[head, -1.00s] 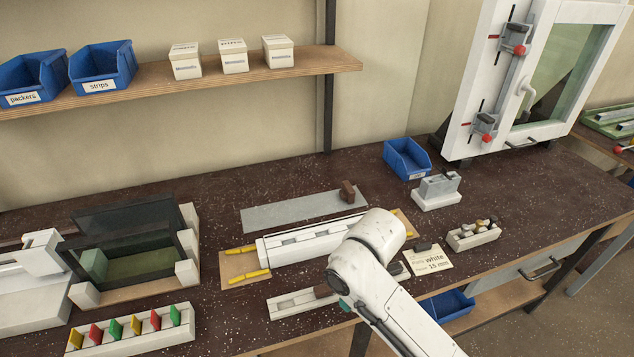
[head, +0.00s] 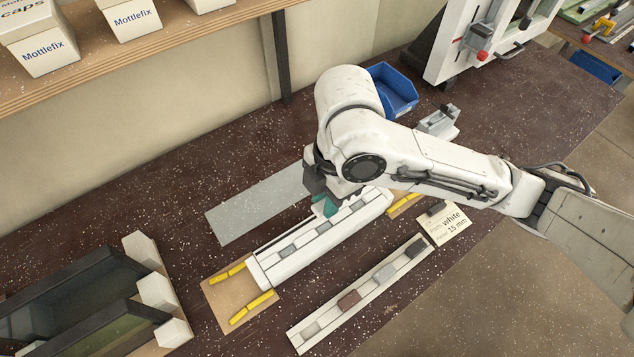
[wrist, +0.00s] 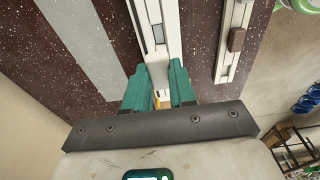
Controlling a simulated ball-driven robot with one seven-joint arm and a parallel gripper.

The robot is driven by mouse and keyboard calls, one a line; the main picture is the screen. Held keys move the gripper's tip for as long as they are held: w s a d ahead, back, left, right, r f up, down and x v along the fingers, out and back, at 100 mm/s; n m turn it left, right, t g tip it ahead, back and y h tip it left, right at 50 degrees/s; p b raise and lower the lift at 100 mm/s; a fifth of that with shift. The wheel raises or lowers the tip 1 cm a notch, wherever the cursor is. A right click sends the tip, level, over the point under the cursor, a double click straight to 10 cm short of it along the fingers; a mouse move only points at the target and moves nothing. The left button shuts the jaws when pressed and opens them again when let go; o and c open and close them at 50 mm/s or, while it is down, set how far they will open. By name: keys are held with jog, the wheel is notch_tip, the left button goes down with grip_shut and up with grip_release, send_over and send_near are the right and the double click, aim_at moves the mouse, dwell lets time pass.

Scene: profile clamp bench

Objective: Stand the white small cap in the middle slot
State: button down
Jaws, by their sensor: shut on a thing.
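The long white profile (head: 270,274) lies clamped across the bench, with several grey slots along its top. Its middle slot (head: 323,227) is just in front of my gripper. My gripper (head: 325,207) has teal fingers and points down over the profile. In the wrist view my gripper (wrist: 158,82) is shut on a small pale piece between the fingertips. It looks like the white small cap (wrist: 158,72), mostly hidden by the fingers. The profile (wrist: 165,35) runs away just beyond the fingertips. I cannot tell whether the cap touches it.
A white rail (head: 330,318) with grey and brown pieces lies in front. Yellow strips (head: 252,307) lie on a board at the profile's left end. A grey plate (head: 250,210) lies behind, a note card (head: 445,224) right, a blue bin (head: 393,88) at the back.

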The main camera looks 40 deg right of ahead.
jog(key=shift+f+b, duration=2.6)
jog(key=shift+f, duration=0.55)
jog(key=shift+f+b, duration=0.2)
jog(key=shift+b, duration=0.1)
jog(key=shift+f+b, duration=0.3)
jog(key=shift+f, duration=0.05)
jog(key=shift+f, duration=0.1)
jog(key=c, duration=0.8)
grip_release()
jog(key=shift+c, duration=0.2)
